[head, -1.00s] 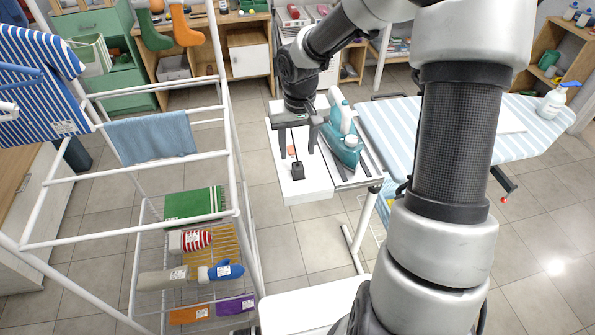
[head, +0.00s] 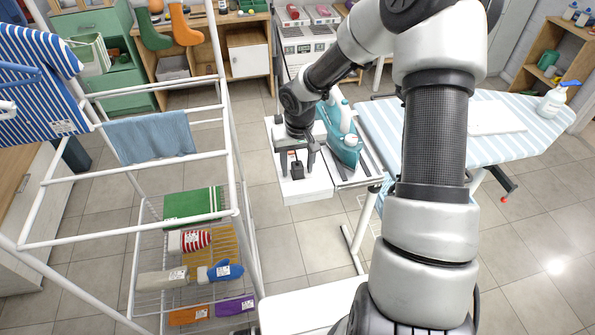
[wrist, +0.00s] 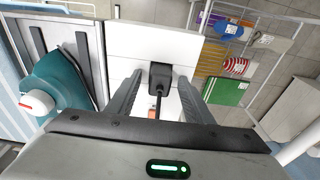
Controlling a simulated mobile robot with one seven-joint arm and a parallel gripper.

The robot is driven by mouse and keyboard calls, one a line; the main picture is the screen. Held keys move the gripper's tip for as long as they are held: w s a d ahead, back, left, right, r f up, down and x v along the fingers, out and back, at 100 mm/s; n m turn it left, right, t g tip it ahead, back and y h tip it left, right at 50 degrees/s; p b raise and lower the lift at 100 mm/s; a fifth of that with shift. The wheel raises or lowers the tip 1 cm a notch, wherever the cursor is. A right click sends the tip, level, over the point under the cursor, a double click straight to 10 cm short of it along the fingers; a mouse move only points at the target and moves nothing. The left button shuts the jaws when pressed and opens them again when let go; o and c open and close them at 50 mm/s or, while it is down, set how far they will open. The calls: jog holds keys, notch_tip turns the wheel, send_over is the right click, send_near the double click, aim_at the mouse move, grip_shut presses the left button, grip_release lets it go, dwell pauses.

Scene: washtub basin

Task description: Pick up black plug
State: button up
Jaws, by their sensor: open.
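The black plug (head: 297,171) stands on the white board (head: 318,187) near its front left part. In the wrist view the black plug (wrist: 160,75) shows between the fingers, with its dark cord running toward the palm. My gripper (head: 295,168) is over the plug, with one finger on each side of it. In the wrist view my gripper (wrist: 158,95) is open, with a gap between each finger and the plug. I cannot tell how far the fingertips are above the board.
A teal iron (head: 343,140) stands right of the plug, close to my gripper; it also shows in the wrist view (wrist: 62,85). A striped ironing board (head: 400,130) lies to the right. A white drying rack (head: 232,150) stands to the left.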

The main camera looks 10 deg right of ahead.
jog(key=c, duration=1.1)
jog(key=shift+c, duration=0.2)
